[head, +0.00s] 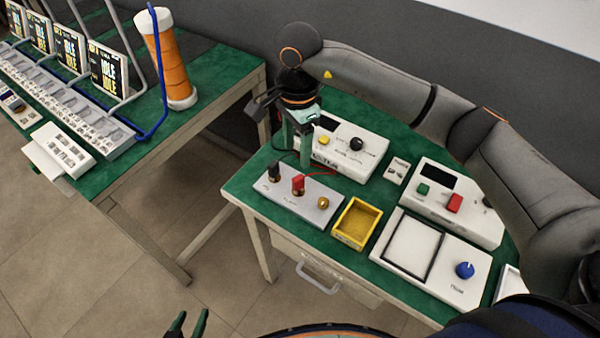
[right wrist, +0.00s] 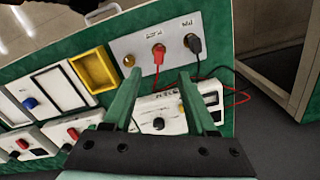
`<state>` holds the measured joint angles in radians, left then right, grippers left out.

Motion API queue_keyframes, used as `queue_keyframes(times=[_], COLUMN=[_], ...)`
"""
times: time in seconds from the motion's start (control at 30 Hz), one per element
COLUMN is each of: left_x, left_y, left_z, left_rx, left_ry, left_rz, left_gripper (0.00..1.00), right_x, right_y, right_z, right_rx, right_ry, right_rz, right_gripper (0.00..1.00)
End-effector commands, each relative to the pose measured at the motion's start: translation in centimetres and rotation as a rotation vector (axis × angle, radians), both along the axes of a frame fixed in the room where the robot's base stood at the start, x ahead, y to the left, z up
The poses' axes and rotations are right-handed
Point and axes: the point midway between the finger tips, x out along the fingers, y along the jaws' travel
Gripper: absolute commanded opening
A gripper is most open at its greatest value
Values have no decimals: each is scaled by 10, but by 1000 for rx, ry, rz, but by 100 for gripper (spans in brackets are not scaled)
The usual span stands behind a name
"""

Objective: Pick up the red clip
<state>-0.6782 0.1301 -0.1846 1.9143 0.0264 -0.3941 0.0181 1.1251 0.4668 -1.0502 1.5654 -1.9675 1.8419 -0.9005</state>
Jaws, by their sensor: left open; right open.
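The red clip (head: 298,184) stands upright on a pale grey panel (head: 315,211) on the right-hand green table. It also shows in the right wrist view (right wrist: 158,55), with a red wire running from it. A black clip (head: 274,171) stands beside it, and also shows in the right wrist view (right wrist: 195,45). My right gripper (head: 297,155) is open and empty above the table, just behind the clips. In the right wrist view its green fingers (right wrist: 158,82) are spread, with the red clip beyond and between their tips. My left gripper (head: 187,325) is open and empty at the bottom edge.
A brass knob (head: 323,203) sits on the panel right of the red clip. A yellow tray (head: 342,237) stands beside the panel. A white box with knobs (head: 362,140) is behind it. More devices fill the right.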

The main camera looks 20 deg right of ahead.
Motion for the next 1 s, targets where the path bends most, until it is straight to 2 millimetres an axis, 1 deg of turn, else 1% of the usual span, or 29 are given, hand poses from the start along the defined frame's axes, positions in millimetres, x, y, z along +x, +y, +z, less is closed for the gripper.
queue_keyframes(times=[0.07,0.13,0.4,0.67,0.8,0.9,1.0], left_x=[0,0,-1,-1,-1,-1,-1], left_y=[0,0,0,0,1,1,1], left_z=[0,1,6,9,15,15,15], left_rx=[0,0,0,1,1,1,1], left_ry=[1,1,2,2,2,2,2], left_rz=[0,0,0,1,1,1,1], left_gripper=[50,50,50,50,50,50,50], right_x=[2,2,1,0,-4,-3,-2], right_y=[-5,-5,-4,-4,-2,-2,-2], right_z=[-2,-10,-57,-78,-99,-114,-121], right_rx=[-21,-25,-20,-21,-19,-19,-18], right_ry=[-7,-4,-3,-4,-1,-3,-6], right_rz=[0,1,0,0,0,-1,-1], right_gripper=[57,57,57,57,57,57,57])
